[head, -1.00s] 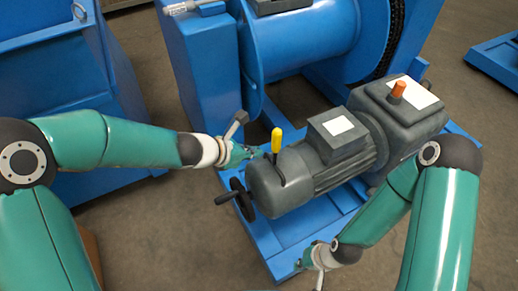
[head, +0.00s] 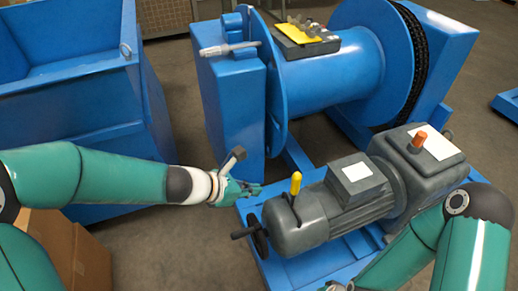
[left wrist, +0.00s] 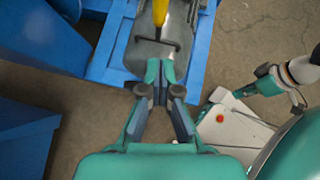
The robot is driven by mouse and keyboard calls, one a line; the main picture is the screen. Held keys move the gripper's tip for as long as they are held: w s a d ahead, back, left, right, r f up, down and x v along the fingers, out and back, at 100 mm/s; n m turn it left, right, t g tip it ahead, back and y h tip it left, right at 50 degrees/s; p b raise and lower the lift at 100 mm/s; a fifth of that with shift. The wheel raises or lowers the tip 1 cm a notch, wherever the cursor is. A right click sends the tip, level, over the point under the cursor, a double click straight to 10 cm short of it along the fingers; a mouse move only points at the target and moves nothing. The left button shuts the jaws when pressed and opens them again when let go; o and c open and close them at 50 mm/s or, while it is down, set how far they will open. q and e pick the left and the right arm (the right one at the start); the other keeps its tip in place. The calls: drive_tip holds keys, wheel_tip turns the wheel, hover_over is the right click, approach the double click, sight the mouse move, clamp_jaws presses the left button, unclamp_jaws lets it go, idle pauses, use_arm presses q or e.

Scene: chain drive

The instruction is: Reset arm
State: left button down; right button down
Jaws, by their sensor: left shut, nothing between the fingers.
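My left gripper (head: 252,190) is shut and empty in the head view. It hovers just left of the yellow-tipped lever (head: 295,184) on the grey motor (head: 325,208), apart from it. In the left wrist view my left gripper (left wrist: 160,75) has its fingertips together, below the yellow lever (left wrist: 160,12) in the picture. My right arm comes in at the lower right of the head view, where its gripper is cut off by the bottom edge. In the left wrist view my right gripper (left wrist: 299,100) shows small at the right, and its jaw state is unclear.
A blue drum (head: 335,75) with a black chain (head: 424,60) stands behind the motor. A black handwheel (head: 257,236) is on the motor's left end. A blue bin (head: 75,110) and a cardboard box (head: 75,250) stand at the left. Bare floor lies between bin and drum.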

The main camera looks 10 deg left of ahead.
use_arm(q)
drive_tip(key=s+a+f+m+g+y, duration=0.2)
drive_tip(key=s+a+f+m+g, duration=0.15)
drive_tip(key=s+f+m, duration=0.65)
drive_tip(key=s+a+f+m+g+y, duration=0.25)
drive_tip(key=s+f+m+g, duration=0.2)
drive_tip(key=s+f, duration=0.95)
drive_tip(key=w+r+m+t+p, duration=0.1)
drive_tip(key=w+r+m+p, duration=0.1)
drive_tip(key=r+m+p, duration=0.2)
drive_tip(key=w+r+m+t+p, duration=0.1)
drive_tip(key=w+r+m+p, duration=0.2)
drive_tip(key=r+p, duration=0.7)
drive_tip(key=m+h+p, duration=0.1)
drive_tip(key=m+p, duration=0.1)
drive_tip(key=p, duration=0.1)
drive_tip(key=shift+r, duration=0.2)
drive_tip(key=shift+m, duration=0.25)
